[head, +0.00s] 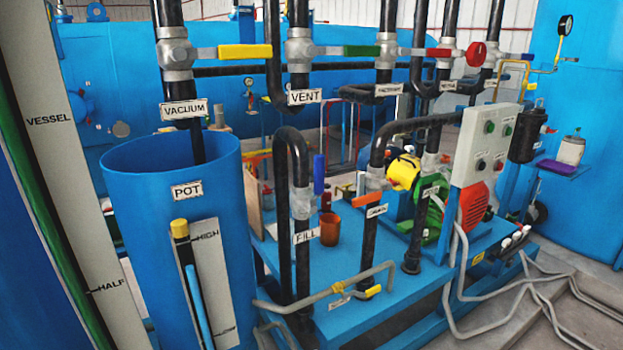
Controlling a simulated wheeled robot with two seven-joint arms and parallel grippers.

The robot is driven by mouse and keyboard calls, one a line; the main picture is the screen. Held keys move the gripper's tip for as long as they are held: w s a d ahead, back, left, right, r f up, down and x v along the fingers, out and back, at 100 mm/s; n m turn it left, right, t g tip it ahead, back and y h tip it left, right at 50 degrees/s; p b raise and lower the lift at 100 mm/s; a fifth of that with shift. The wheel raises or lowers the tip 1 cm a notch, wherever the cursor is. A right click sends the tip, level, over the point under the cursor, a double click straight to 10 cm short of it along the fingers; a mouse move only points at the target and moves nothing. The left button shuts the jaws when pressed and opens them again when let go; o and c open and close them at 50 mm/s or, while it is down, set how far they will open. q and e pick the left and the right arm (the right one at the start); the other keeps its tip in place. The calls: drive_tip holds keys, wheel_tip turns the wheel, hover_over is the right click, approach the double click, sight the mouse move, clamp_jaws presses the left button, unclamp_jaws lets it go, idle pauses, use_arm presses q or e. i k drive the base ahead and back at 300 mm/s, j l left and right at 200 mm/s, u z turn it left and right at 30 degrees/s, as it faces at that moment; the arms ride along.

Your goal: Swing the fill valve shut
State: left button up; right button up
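The fill valve (301,204) is a grey metal body on a black vertical pipe, with a white FILL label (306,236) just below it. Its blue lever handle (319,174) points up, roughly in line with the pipe and just to its right. Neither of my grippers shows in the head view, so nothing is seen touching the valve.
The blue pot (126,210) stands left of the fill valve. Above are the yellow vacuum handle (245,52) and green vent handle (362,51). A grey pipe (290,306) crosses low in front.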

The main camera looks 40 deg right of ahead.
sight(318, 160)
drive_tip(key=z, duration=1.2)
